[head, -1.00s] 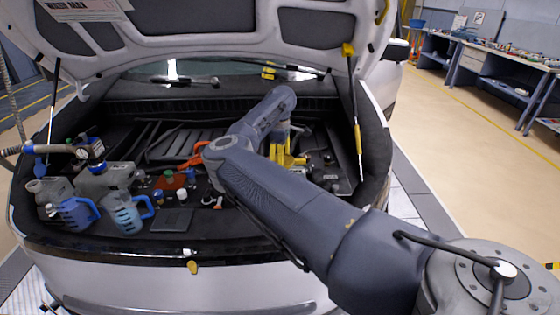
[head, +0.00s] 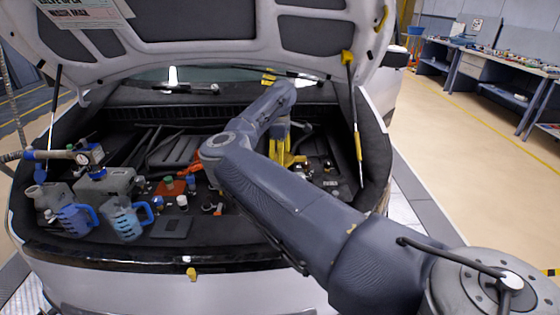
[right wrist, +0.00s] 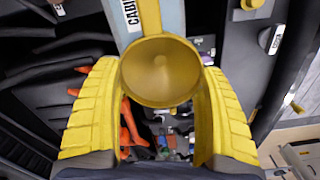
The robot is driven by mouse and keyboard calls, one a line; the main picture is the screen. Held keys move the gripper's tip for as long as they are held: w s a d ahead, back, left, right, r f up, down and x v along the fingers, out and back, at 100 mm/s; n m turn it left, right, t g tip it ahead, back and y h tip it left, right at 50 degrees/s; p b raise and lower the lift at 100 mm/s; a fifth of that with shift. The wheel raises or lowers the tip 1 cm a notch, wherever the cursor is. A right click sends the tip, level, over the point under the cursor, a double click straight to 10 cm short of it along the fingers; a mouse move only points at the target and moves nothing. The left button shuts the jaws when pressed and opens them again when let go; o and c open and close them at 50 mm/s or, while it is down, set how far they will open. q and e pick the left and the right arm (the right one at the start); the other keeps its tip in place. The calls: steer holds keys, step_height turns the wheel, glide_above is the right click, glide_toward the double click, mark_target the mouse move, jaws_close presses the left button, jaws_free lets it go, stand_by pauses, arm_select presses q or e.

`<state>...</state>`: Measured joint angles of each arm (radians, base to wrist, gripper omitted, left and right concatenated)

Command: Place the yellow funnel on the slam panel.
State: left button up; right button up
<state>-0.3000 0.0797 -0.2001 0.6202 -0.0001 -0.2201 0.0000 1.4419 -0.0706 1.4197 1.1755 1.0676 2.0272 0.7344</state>
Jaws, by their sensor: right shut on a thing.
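The yellow funnel (right wrist: 160,70) is between the two yellow fingers of my right gripper (right wrist: 160,84) in the right wrist view. Its round mouth faces the camera, and the gripper is shut on it. In the head view my right gripper's yellow fingers (head: 281,146) show behind my forearm, over the back right of the engine bay; the funnel cannot be told apart there. The slam panel appears to be the dark strip (head: 115,252) along the bay's front edge, with a dark square pad (head: 172,228) just behind it. My left gripper is not in view.
Blue-handled jugs (head: 125,218) and grey containers (head: 105,184) crowd the bay's front left, near a gauge tool (head: 88,157). The raised hood (head: 175,25) hangs above, with a prop rod (head: 355,120) at right.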

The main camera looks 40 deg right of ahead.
steer(key=shift+r, duration=0.4)
